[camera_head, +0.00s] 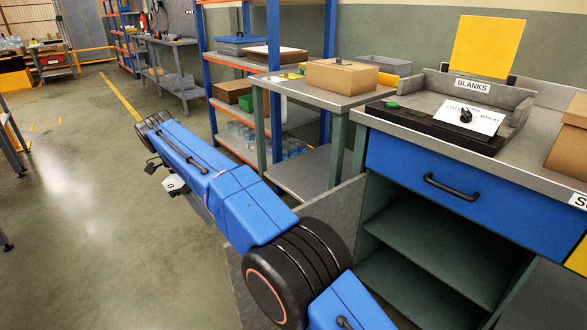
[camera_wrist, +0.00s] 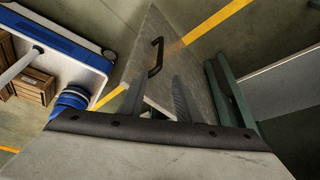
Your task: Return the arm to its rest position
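My blue arm runs from the lower right of the head view up to the left, over open floor and left of the work tables. Its far end is a black ribbed joint near the upper left, with small dark and pale parts below it; I cannot make out the fingers there. In the wrist view my gripper (camera_wrist: 157,95) shows two dark fingers standing apart with no object between them. Behind them lies a grey panel with a black handle (camera_wrist: 155,57), apparently beyond the fingertips.
A metal side table (camera_head: 345,101) bears a cardboard box (camera_head: 342,77). A workbench with a blue drawer (camera_head: 430,182) stands at right, with a yellow board (camera_head: 487,47) on it. A blue-orange shelf rack (camera_head: 205,70) stands behind. Floor at left (camera_head: 70,230) is clear.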

